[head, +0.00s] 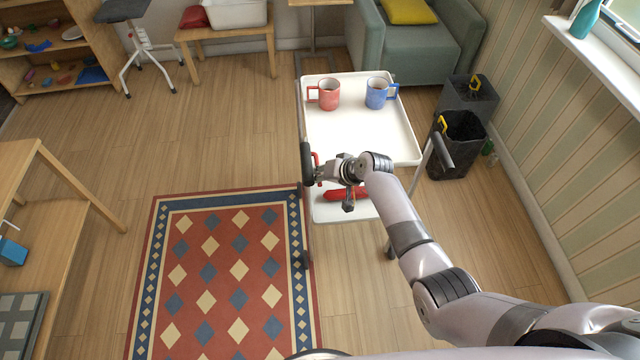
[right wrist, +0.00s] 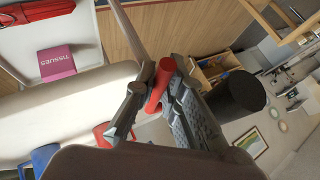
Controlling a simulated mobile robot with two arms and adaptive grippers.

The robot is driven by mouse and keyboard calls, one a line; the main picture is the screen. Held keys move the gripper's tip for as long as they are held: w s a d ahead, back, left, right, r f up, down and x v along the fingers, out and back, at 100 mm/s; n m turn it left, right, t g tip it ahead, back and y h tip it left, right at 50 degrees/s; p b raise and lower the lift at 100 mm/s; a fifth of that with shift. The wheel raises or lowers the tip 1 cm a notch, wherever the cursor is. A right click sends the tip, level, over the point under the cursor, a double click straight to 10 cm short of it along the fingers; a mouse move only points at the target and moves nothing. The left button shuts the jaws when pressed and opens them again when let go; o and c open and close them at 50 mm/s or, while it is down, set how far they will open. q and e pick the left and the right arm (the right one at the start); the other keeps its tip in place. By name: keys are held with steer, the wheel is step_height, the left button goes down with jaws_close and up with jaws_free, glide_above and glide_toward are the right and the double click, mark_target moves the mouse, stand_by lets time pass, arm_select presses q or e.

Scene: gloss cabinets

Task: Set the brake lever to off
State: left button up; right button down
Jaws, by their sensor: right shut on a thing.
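The white trolley (head: 355,130) stands in the middle of the head view. Its red brake lever (head: 315,158) is at the left side, close to a black handle grip (head: 307,163). My right gripper (head: 323,172) reaches across the trolley from the right and is shut on the lever. In the right wrist view the red lever (right wrist: 159,86) lies between the fingers of my right gripper (right wrist: 160,98), and the black grip (right wrist: 238,92) is beyond. The fingers hide part of the lever, and I see no off marking. My left gripper is not in view.
A red mug (head: 329,95) and a blue mug (head: 376,94) stand on the trolley top. A red item (head: 345,194) lies near its front, and a tissue box (right wrist: 57,62) shows in the wrist view. Dark bins (head: 456,150) stand right; a patterned rug (head: 220,270) lies left.

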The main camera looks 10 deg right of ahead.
steer(key=shift+w+r, duration=0.3)
steer(key=shift+w, duration=0.1)
steer(key=shift+w+f+g, duration=0.15)
steer(key=shift+g, duration=0.15)
steer(key=shift+s, duration=0.2)
steer(key=c, duration=2)
jaws_free()
steer(key=o, duration=0.3)
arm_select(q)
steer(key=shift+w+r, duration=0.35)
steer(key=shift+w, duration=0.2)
arm_select(e)
steer(key=shift+o, duration=0.2)
